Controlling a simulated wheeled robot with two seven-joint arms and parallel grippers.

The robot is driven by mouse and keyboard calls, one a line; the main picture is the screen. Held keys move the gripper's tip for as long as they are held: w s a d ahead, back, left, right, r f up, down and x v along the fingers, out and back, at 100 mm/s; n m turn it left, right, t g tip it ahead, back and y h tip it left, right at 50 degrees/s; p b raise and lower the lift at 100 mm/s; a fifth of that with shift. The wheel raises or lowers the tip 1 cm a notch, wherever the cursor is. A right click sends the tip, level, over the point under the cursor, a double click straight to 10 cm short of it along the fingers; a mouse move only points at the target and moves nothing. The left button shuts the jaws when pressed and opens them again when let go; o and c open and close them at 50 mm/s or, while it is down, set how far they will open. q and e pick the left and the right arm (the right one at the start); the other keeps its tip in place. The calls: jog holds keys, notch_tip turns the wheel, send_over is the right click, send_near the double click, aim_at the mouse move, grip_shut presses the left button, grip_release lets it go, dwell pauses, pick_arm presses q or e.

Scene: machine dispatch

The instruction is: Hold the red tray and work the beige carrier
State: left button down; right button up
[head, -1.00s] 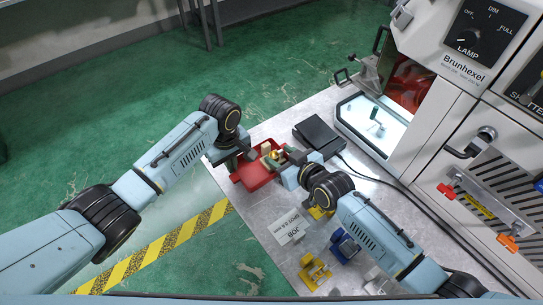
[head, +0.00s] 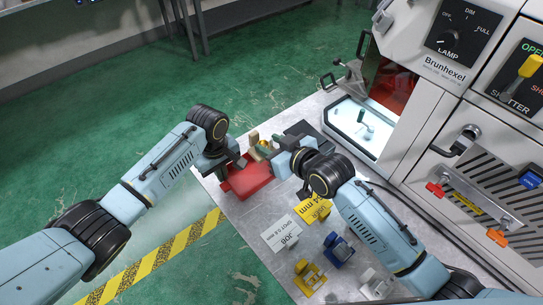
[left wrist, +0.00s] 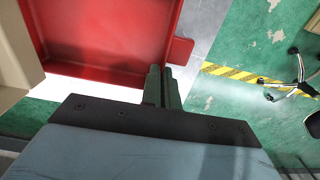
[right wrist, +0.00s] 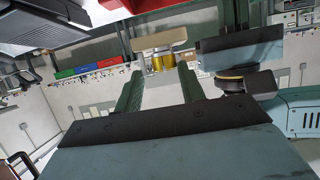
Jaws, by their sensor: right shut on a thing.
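The red tray (head: 250,185) lies on the metal table's left end. It fills the upper left of the left wrist view (left wrist: 95,35). My left gripper (head: 240,163) is at the tray's edge; its green fingers (left wrist: 162,72) look closed together beside a tray corner and tab. I cannot see a wall held between them. The beige carrier (head: 254,138) stands above the tray's far side with brass-coloured parts below it. My right gripper (head: 271,152) is around it.
A dark flat box (head: 310,136) lies beyond the tray. White and yellow cards (head: 281,233) and blue, yellow and white fixtures (head: 338,250) lie nearer on the table. The machine with a lit chamber (head: 362,130) stands at right. Green floor is open at left.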

jog(key=shift+r, duration=1.2)
pick_arm(q)
jog(key=c, duration=1.6)
grip_release()
notch_tip(320, 180, up, 12)
